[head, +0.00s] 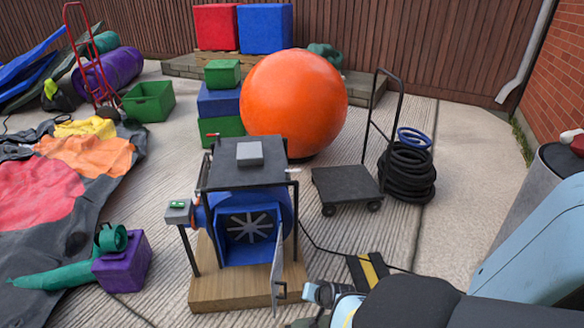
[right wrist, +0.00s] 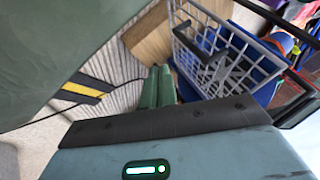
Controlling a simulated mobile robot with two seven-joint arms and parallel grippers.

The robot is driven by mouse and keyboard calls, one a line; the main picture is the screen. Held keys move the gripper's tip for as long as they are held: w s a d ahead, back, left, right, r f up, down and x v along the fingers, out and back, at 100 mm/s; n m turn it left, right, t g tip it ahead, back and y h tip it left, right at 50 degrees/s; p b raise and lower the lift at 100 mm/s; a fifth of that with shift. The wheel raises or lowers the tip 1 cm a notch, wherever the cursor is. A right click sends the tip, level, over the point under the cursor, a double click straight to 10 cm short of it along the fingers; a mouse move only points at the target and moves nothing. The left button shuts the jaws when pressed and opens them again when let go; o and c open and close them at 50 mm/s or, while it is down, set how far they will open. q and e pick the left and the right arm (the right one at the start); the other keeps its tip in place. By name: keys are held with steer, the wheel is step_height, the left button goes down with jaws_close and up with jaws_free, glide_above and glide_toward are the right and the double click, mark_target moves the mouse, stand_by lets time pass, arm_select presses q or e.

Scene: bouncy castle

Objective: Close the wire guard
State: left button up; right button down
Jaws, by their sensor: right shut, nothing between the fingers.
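The wire guard (head: 277,268) stands swung open at the front right of the blue blower (head: 233,248), seen nearly edge-on in the head view. The blower's fan opening faces forward, uncovered. In the right wrist view the guard (right wrist: 262,68) is a grey grid with a dark handle (right wrist: 203,72). My right gripper (head: 309,292) is just right of the guard, near its low handle. Its two green fingers (right wrist: 158,84) are together and empty, beside the grid; whether they touch it I cannot tell. My left gripper is in neither view.
The blower sits on a wooden base (head: 245,292) under a dark frame. A yellow-and-black cable cover (head: 368,271) and cable lie right of it. A flat trolley (head: 345,187) stands behind. A purple box (head: 122,264) is at left. Paving between blower and trolley is mostly free.

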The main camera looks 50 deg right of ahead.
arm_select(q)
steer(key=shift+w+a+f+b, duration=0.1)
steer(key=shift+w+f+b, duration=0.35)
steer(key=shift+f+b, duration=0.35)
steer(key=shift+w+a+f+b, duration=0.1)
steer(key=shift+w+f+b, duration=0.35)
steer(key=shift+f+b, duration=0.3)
arm_select(e)
steer(key=w+a+f, duration=0.1)
steer(key=w+f, duration=0.2)
steer(key=w, duration=0.3)
steer(key=shift+w+f, duration=0.15)
steer(key=shift+f, duration=0.15)
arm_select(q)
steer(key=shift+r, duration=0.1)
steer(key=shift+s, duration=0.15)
arm_select(e)
steer(key=shift+a, duration=0.1)
